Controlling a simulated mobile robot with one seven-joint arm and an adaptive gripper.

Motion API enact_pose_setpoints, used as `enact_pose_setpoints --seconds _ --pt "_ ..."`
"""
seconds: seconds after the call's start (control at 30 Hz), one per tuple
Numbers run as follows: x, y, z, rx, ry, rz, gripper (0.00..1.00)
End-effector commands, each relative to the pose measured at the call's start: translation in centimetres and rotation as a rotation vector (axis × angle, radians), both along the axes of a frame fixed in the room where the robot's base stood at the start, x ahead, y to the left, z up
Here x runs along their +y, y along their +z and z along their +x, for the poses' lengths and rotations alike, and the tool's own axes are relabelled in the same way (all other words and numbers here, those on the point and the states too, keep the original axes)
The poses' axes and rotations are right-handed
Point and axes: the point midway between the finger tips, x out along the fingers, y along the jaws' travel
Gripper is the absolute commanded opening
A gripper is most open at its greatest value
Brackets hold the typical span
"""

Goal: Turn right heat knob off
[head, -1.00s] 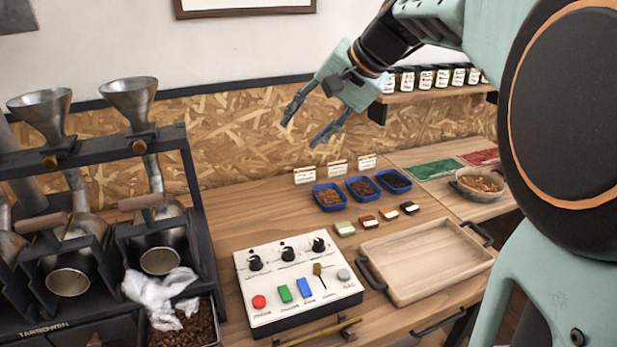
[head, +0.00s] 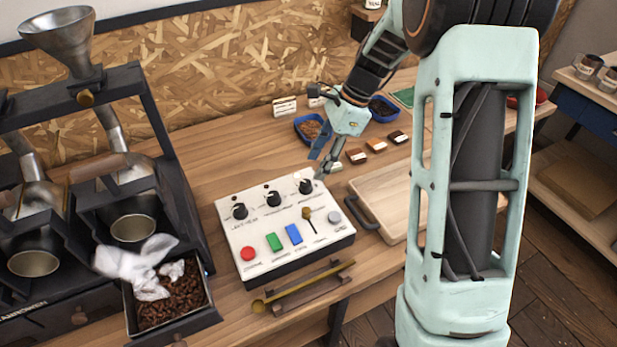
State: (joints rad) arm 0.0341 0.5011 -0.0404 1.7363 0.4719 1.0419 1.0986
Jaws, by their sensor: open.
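The white control panel (head: 268,262) lies on the wooden counter and has a row of three black knobs along its back. The right knob (head: 305,186) is at the panel's back right; the middle knob (head: 273,198) and left knob (head: 240,211) are beside it. The labels are too small to read for sure. My gripper (head: 318,168) is open and empty, pointing down just behind and right of the right knob. One finger is close to that knob; I cannot tell whether they touch.
A red button (head: 248,253), green switch (head: 275,242), blue switch (head: 293,234), brass lever (head: 307,214) and grey button (head: 335,217) sit in front of the knobs. The roaster (head: 100,190) stands left. A wooden tray (head: 380,192) is right, with a blue dish (head: 308,128) behind.

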Motion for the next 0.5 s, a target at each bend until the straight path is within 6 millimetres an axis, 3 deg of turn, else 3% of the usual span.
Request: enact_pose_setpoints --seconds 0.23,0.5 --pt "1.8 -4.4 -0.4 0.002 0.002 0.000 0.43" --pt "2.7 -6.4 -0.4 -0.001 0.002 0.001 0.43"
